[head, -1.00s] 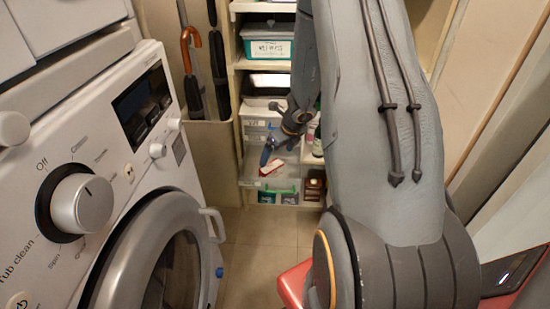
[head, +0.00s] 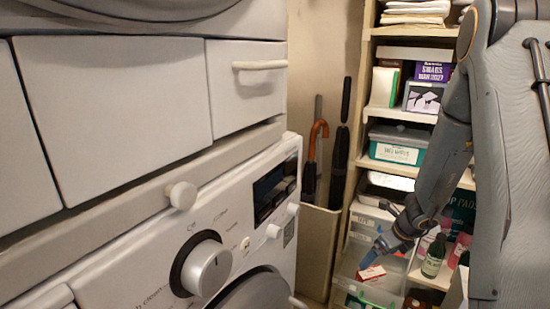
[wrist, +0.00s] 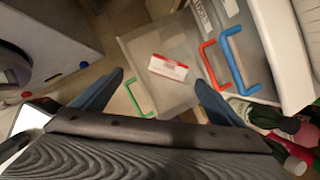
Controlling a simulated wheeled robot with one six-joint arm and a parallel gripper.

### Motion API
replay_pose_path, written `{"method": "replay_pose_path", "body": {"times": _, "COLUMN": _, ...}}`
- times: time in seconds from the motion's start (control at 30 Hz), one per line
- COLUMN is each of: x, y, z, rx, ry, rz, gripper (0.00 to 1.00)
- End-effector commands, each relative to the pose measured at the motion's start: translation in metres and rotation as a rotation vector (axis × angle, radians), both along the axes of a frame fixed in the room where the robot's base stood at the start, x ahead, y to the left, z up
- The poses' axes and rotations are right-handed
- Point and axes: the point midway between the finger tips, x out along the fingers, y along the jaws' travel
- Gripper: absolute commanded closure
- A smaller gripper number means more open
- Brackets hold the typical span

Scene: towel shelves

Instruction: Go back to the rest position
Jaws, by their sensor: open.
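My gripper (head: 374,251) hangs low in front of the shelf unit in the head view. In the wrist view its two blue fingers (wrist: 160,84) are spread apart with nothing between them. Beyond them a small red and white box (wrist: 168,67) lies in a pulled-out clear drawer (wrist: 148,43). The box also shows just below the fingers in the head view (head: 371,273). The fingers look apart from the box. My arm runs down the right side of the head view and hides part of the shelves.
The washing machine (head: 140,285) and cabinets (head: 110,95) fill the left. Umbrellas stand in a bin (head: 318,240) beside the shelf unit (head: 362,110). Green bottles (head: 434,257) stand right of the drawer. Red and blue handles (wrist: 231,62) show close by in the wrist view.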

Motion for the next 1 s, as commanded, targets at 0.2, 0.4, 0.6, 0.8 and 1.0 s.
{"method": "replay_pose_path", "body": {"times": 0.2, "x": -0.023, "y": 0.069, "z": 0.056, "rx": -0.190, "ry": -0.033, "rz": 0.618, "gripper": 0.08}}
{"method": "replay_pose_path", "body": {"times": 0.4, "x": -0.062, "y": 0.123, "z": 0.098, "rx": -0.382, "ry": -0.064, "rz": 1.226, "gripper": 0.08}}
{"method": "replay_pose_path", "body": {"times": 0.6, "x": -0.109, "y": 0.159, "z": 0.130, "rx": -0.574, "ry": -0.088, "rz": 1.815, "gripper": 0.08}}
{"method": "replay_pose_path", "body": {"times": 0.8, "x": -0.146, "y": 0.177, "z": 0.149, "rx": -0.729, "ry": -0.095, "rz": 2.270, "gripper": 0.08}}
{"method": "replay_pose_path", "body": {"times": 1.0, "x": -0.175, "y": 0.185, "z": 0.162, "rx": -0.853, "ry": -0.088, "rz": 2.635, "gripper": 0.08}}
